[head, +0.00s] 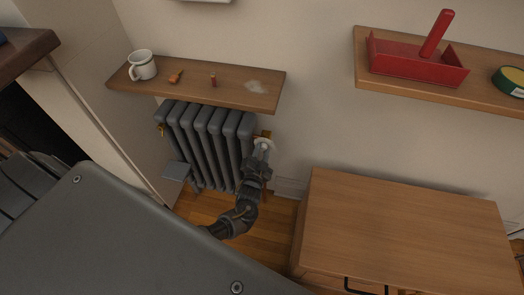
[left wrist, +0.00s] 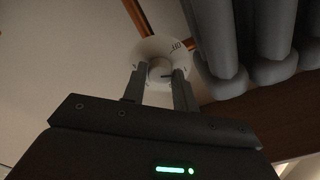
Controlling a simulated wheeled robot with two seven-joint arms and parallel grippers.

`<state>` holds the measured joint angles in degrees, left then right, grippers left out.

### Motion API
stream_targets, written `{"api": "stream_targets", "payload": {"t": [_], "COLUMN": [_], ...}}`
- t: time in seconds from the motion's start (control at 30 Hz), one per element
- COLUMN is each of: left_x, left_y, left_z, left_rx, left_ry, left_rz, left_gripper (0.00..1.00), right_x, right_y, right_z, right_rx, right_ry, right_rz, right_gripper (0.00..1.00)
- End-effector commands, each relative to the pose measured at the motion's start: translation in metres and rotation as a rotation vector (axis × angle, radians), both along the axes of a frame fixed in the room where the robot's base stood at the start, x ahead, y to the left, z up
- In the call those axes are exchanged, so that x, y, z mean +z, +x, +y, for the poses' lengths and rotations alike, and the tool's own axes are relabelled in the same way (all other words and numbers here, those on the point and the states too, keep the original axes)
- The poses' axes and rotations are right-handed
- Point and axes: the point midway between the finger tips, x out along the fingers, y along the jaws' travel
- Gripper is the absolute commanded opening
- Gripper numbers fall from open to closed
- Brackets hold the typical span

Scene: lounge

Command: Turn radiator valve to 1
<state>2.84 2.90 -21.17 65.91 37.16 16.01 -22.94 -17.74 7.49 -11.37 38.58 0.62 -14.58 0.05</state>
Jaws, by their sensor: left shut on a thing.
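The grey radiator (head: 209,140) stands against the wall below a wooden shelf. The radiator valve, a pale round dial with a knob, is at its right end (head: 264,145). In the left wrist view the valve dial (left wrist: 160,50) shows dark markings, too small and blurred to read surely. My left gripper (head: 262,152) reaches up to the valve; in the left wrist view its two fingers (left wrist: 160,80) are shut on the knob, one on each side. The knob is partly hidden between the fingers. My right gripper is not in view.
The wall shelf (head: 230,88) above the radiator holds a mug (head: 142,65) and small items. A wooden cabinet (head: 400,225) stands to the right. Some floor shows between radiator and cabinet.

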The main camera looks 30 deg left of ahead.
Motion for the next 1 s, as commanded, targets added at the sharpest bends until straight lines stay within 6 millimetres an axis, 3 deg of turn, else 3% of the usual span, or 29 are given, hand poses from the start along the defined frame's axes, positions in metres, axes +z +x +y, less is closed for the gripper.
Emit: {"api": "stream_targets", "payload": {"t": [0.3,0.9,0.93,1.0], "left_x": [0.001,0.0006,0.0006,0.0006], "left_y": [0.0005,0.0007,0.0007,0.0007], "left_z": [-0.0004,-0.0006,-0.0007,-0.0006], "left_rx": [-0.001,-0.001,-0.001,-0.001], "left_ry": [0.128,0.159,0.159,0.158], "left_rz": [0.032,0.04,0.04,0.039], "left_gripper": [0.06,0.06,0.32,0.42], "right_x": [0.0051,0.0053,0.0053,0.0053], "right_y": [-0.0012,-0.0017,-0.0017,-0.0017], "right_z": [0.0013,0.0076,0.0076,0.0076], "right_rx": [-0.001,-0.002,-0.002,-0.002], "right_ry": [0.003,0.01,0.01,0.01], "right_rz": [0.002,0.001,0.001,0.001], "right_gripper": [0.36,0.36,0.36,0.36]}}
